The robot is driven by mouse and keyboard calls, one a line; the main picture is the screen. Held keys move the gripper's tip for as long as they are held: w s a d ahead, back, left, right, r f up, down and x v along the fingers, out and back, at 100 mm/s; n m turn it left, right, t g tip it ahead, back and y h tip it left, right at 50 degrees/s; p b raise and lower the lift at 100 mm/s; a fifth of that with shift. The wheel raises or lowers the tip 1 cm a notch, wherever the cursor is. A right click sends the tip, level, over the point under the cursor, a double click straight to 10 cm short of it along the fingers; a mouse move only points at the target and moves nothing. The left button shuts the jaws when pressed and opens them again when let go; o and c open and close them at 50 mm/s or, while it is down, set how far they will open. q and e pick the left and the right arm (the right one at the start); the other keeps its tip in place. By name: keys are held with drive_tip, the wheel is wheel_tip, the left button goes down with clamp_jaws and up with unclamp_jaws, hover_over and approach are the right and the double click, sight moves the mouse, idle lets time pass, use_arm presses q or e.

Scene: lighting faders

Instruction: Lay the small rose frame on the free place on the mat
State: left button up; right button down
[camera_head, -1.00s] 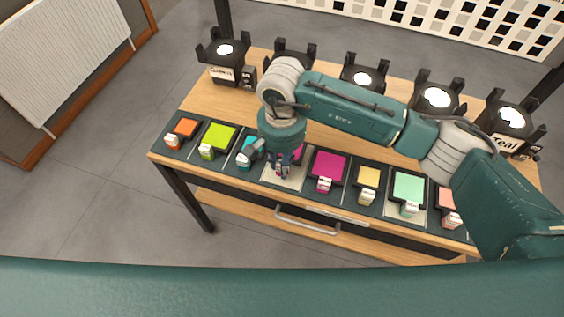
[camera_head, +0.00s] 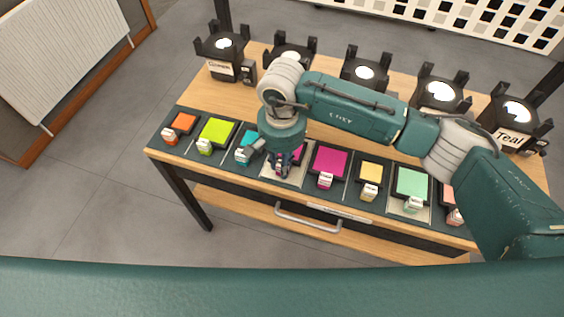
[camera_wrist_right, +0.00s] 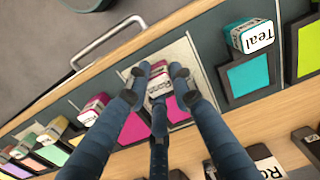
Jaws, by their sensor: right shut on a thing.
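My right gripper (camera_head: 283,163) is shut on the small rose frame (camera_wrist_right: 178,110). The wrist view shows the fingertips (camera_wrist_right: 160,74) on either side of its block, whose label looks like "Rose". The frame is over the pale free place (camera_wrist_right: 195,58) on the dark mat (camera_head: 225,165), between the cyan frame (camera_wrist_right: 247,76) and a magenta frame (camera_head: 329,162). I cannot tell whether it touches the mat. My fingers and wrist hide part of it. My left gripper is not in view.
Lime (camera_head: 215,130), orange (camera_head: 183,122), yellow (camera_head: 371,172) and mint (camera_head: 411,182) frames lie along the same mat, leaving little room beside the held frame. Several black lamps (camera_head: 225,55) stand along the back. A drawer handle (camera_head: 307,221) is at the table's front.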

drive_tip(key=c, duration=1.4)
unclamp_jaws()
drive_tip(key=shift+c, duration=0.2)
wheel_tip(320, 180, up, 19)
drive_tip(key=p, duration=0.2)
